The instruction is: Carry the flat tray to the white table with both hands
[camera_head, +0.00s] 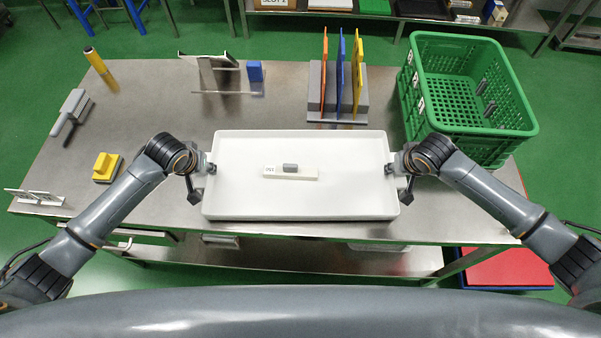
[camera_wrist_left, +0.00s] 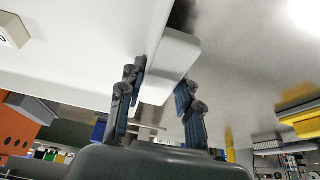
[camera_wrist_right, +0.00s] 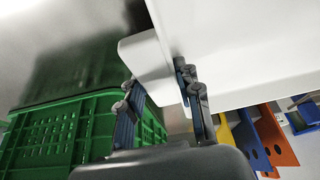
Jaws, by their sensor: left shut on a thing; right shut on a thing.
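The flat tray (camera_head: 300,200) is white, rectangular and shallow, and lies over the front middle of the metal table in the head view. A white block with a small grey piece (camera_head: 290,170) on it sits inside the tray. My left gripper (camera_head: 208,167) is shut on the tray's left side; in the left wrist view its fingers (camera_wrist_left: 160,100) straddle a white tab on the tray. My right gripper (camera_head: 392,168) is shut on the tray's right side; in the right wrist view its fingers (camera_wrist_right: 160,95) straddle a similar tab. No white table is clearly seen.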

